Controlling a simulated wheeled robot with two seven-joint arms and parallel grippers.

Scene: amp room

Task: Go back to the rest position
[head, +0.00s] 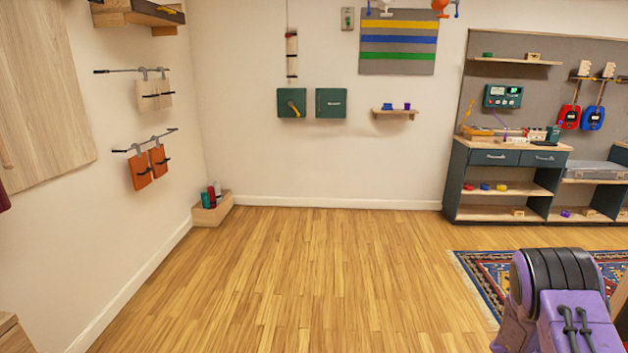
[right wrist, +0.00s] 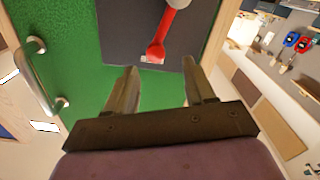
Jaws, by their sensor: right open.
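My right gripper (right wrist: 160,78) shows in the right wrist view with its two dark fingers spread apart and nothing between them. Beyond the fingertips are a green surface (right wrist: 82,60) with a metal bar handle (right wrist: 30,75) and a dark grey panel (right wrist: 115,25). A red object (right wrist: 170,32) with a pale end lies against the panel, beyond the fingers. In the head view only a purple and black part of my arm shows at the lower right. My left gripper is not in view.
Wooden floor (head: 300,280) is open ahead in the head view. A workbench with drawers (head: 505,158) stands at the right, with a patterned rug (head: 485,275) in front. A wooden box (head: 213,213) sits in the left corner. Pouches (head: 140,170) hang on the left wall.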

